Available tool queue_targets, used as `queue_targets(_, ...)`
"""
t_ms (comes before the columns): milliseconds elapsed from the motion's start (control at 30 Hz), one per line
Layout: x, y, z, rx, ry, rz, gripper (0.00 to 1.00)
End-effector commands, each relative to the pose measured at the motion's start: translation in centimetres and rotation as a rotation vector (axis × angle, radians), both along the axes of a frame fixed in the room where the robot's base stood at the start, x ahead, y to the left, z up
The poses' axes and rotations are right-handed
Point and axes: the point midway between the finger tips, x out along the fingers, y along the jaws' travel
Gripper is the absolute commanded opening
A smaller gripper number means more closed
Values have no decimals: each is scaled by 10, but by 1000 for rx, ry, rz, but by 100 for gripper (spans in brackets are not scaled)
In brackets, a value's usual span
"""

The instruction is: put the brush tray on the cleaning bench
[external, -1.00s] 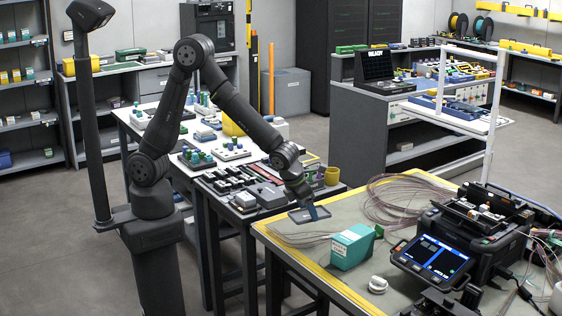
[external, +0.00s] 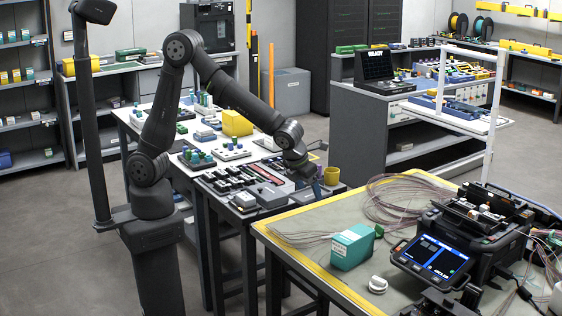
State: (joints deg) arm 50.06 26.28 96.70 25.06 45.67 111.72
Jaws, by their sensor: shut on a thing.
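My gripper (external: 312,184) points down at the right end of the dark bench with small tools, which seems to be the cleaning bench (external: 228,203). It is shut on the brush tray (external: 303,197), a flat dark grey tray with a blue part at the gripper. The tray is partly hidden by the gripper and blends with the dark items there. It is at or just above the bench top; I cannot tell whether it touches.
A yellow cup (external: 331,176) stands close to the right of my gripper. A grey box (external: 276,193) lies to its left. The yellow-edged work table (external: 300,262) in front holds a teal box (external: 352,247), coiled fibres and the splicer (external: 478,235).

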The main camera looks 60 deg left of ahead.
Motion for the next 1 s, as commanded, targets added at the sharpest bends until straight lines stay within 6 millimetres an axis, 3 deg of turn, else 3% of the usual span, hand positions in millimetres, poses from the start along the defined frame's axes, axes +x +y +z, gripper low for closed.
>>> queue_targets(167, 36, 22, -1, 2, 0, 292, 43)
queue_targets(367, 89, 64, -1, 2, 0, 775, 43)
queue_targets(700, 174, 163, -2, 1, 1, 1702, 43)
queue_targets(1000, 227, 261, -2, 1, 4, 2481, 43)
